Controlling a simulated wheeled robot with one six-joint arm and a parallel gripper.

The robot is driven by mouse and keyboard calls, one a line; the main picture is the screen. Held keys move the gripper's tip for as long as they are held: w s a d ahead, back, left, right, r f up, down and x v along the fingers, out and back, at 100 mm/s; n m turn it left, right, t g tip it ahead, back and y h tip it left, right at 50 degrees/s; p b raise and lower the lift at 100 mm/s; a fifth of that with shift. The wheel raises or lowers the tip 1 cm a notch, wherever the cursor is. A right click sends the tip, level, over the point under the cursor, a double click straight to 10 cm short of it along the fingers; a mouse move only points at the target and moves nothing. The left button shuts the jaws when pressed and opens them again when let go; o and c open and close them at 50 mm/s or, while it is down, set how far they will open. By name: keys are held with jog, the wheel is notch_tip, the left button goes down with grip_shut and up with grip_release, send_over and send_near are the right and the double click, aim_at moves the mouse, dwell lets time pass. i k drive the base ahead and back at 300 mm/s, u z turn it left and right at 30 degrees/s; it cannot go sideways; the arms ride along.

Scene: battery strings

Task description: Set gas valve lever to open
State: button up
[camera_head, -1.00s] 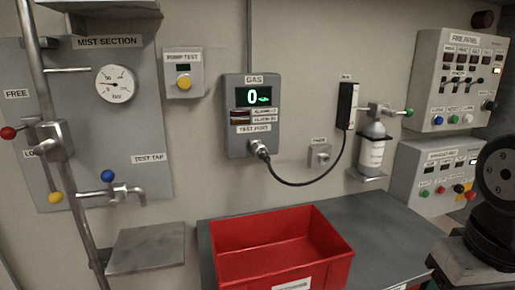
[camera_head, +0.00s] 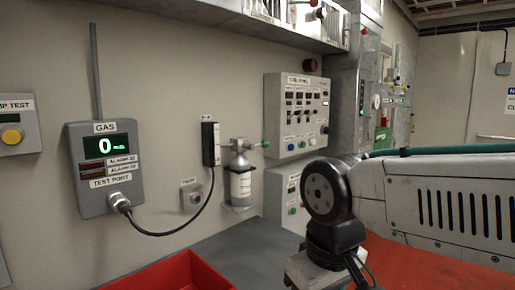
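A small grey gas bottle (camera_head: 241,182) with a white label stands upright in a wall bracket in the head view. A metal valve is on its top, and a lever with a green end (camera_head: 265,144) sticks out to the right. The lever looks about level; its exact setting is too small to tell. The gas meter (camera_head: 106,165) on the wall reads 0, and a black hose (camera_head: 180,230) curves from its test port to the black unit (camera_head: 211,143) beside the bottle. My arm crosses the right side, in front of the wall. My gripper is not in view.
A red bin (camera_head: 180,272) stands on the grey bench (camera_head: 245,240) below the meter. A fire panel (camera_head: 297,115) with several switches and another panel hang right of the bottle. A small wall box (camera_head: 191,196) is left of it. The space before the bottle looks clear.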

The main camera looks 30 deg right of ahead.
aim_at(265, 144)
jog(key=z, duration=0.5)
jog(key=k, duration=0.6)
jog(key=z, duration=0.95)
jog(key=i, duration=1)
jog(key=u, duration=0.9)
jog(key=i, duration=0.4)
jog(key=u, duration=0.5)
